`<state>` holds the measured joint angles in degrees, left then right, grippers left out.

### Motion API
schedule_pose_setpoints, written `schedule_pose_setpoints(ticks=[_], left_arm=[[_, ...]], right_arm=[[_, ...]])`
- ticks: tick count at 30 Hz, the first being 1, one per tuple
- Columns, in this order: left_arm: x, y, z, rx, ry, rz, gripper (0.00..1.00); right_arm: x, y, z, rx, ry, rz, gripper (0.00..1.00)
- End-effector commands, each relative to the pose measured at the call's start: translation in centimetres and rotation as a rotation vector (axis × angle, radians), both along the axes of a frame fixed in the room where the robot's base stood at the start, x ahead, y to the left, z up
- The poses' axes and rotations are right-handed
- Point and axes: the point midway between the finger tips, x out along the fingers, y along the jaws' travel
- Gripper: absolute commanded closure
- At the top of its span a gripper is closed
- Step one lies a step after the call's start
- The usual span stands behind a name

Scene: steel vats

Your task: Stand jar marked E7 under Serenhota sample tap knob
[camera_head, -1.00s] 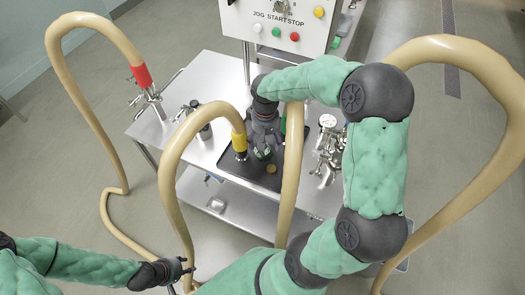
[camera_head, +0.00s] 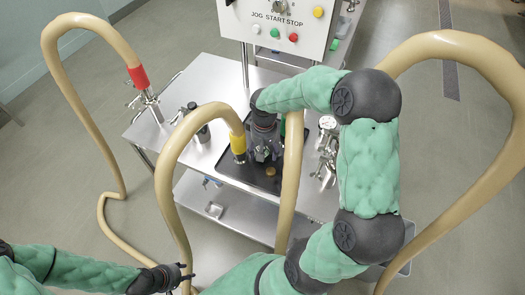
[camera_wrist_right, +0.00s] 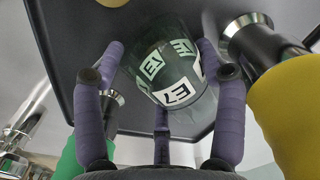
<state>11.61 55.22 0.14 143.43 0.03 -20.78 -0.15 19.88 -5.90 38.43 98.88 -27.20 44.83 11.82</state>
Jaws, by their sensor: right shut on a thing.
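The glass jar marked E7 (camera_wrist_right: 172,72) shows in the right wrist view, dark and see-through with white E7 labels. My right gripper (camera_wrist_right: 165,85) is closed around it, with purple fingers on both sides and one below. In the head view my right gripper (camera_head: 264,152) points down over a dark tray (camera_head: 228,166), and the jar is mostly hidden by the fingers. My left gripper (camera_head: 187,272) is low at the left, away from the table, its fingers apart and empty. No Serenhota label is readable on any tap.
A steel table (camera_head: 222,75) carries the tray and a small gold disc (camera_head: 270,171). A yellow-collared hose (camera_head: 237,144) stands close left of my right gripper. Steel valves (camera_head: 326,150) stand right, a red-collared hose (camera_head: 138,76) left. A control box (camera_head: 280,25) is behind.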

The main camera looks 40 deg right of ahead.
Motion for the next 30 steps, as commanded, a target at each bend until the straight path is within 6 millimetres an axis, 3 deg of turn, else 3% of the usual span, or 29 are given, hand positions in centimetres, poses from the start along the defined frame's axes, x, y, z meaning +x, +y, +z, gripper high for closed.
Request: schedule_pose_setpoints(ticks=[5, 12, 24, 30], left_arm=[[0.0, 0.0, 0.3, 0.000, 0.000, 0.000, 0.60], [0.0, 0.0, 1.5, 0.000, 0.000, 0.000, 0.60], [0.0, 0.0, 4.2, 0.000, 0.000, 0.000, 0.60], [0.0, 0.0, 5.3, 0.000, 0.000, 0.000, 0.60]], right_arm=[[0.0, 0.0, 0.7, -0.001, -0.001, 0.000, 0.70], [0.0, 0.1, 3.6, 0.000, -0.002, 0.000, 0.70], [-3.8, 3.4, 9.5, -0.001, -0.003, 0.001, 0.70], [-6.6, 5.8, 11.0, 0.000, -0.002, 0.003, 0.70]])
